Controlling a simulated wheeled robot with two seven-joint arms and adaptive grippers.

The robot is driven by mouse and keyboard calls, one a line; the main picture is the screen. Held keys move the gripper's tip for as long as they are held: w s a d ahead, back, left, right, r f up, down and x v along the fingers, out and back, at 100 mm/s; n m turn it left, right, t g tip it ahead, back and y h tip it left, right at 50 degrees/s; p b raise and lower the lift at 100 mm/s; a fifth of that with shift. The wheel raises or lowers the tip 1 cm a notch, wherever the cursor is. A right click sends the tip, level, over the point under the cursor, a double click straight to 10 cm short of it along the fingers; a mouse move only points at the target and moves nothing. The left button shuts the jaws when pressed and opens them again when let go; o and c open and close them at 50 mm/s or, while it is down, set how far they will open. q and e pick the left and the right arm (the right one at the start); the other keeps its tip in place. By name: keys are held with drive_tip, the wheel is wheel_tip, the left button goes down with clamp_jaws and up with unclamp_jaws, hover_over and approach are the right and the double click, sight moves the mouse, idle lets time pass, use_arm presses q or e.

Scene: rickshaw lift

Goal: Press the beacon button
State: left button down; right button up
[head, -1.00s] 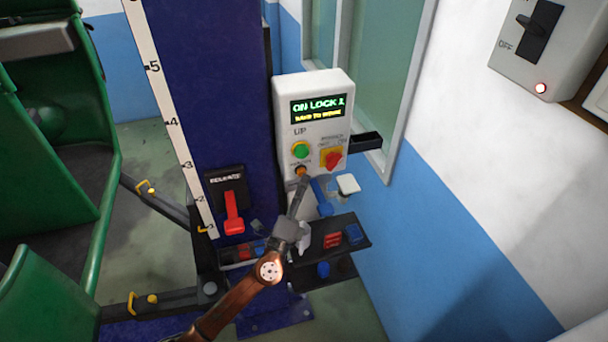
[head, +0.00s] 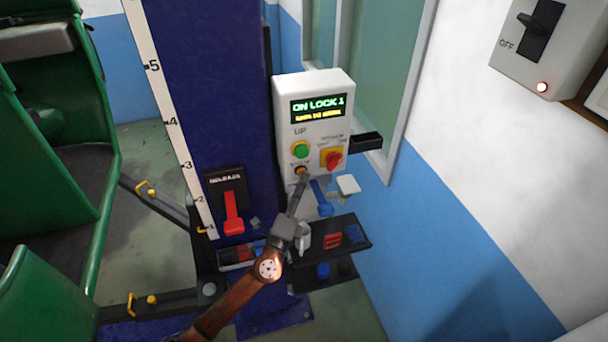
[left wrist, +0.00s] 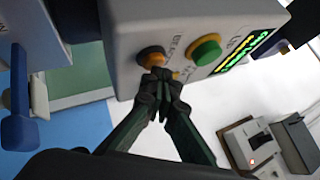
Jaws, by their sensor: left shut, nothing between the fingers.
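The orange button (head: 300,170), with a label above it that is hard to read, is on the white control box (head: 282,115), below the green UP button (head: 301,150). My left gripper (head: 303,178) is shut and empty, its tips right at the orange button's lower edge in the head view. In the left wrist view the tips (left wrist: 160,76) are just in front of the orange button (left wrist: 151,56) and overlap its lower edge. I cannot tell whether they touch it. The green button (left wrist: 206,51) is beside it. My right gripper is not in view.
A red and yellow switch (head: 332,159) is right of the buttons. A shelf (head: 345,249) with small items is below. A red lever (head: 233,213) is on the blue column (head: 215,90). A green vehicle (head: 60,200) stands at left.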

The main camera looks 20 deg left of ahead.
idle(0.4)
use_arm(q)
drive_tip(key=shift+s+d, duration=0.45)
drive_tip(key=shift+s, duration=0.25)
drive_tip(key=s+d, duration=0.2)
drive_tip(key=s, duration=0.2)
drive_tip(key=shift+s+d, duration=0.1)
drive_tip(key=shift+d, duration=0.3)
idle(0.5)
